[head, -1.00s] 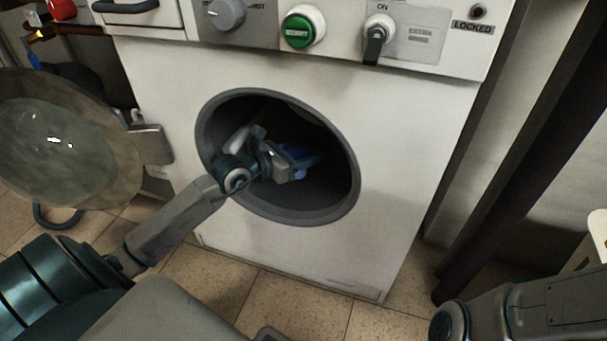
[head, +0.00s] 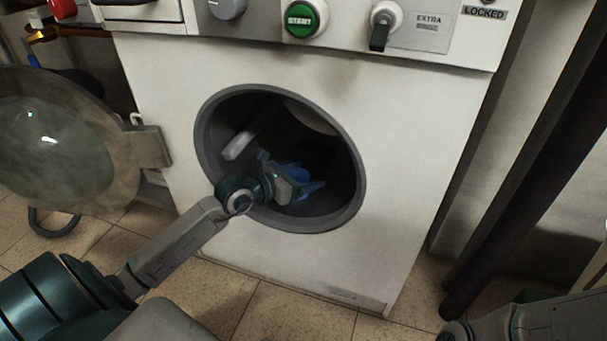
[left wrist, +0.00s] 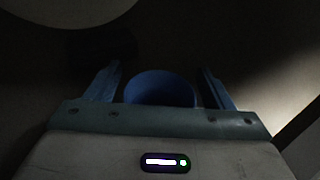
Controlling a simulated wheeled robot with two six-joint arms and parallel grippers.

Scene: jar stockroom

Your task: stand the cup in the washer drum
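The blue cup (head: 300,175) is inside the dark washer drum (head: 335,165), low down at the end of my left arm. My left gripper (head: 306,188) reaches through the round door opening, low in the drum. In the left wrist view, the cup (left wrist: 160,88) sits between the two spread blue fingers of the left gripper (left wrist: 160,85), with a gap on each side. The fingers look open around it. It is too dark to tell whether the cup stands on the drum floor. My right gripper is out of view; only part of that arm shows at the bottom right.
The round washer door (head: 50,130) hangs open at the left. The grey opening rim (head: 352,200) surrounds my left wrist closely at its lower edge. A pale paddle (head: 238,145) shows inside the drum. A green start button (head: 302,18) and a switch (head: 382,25) are above.

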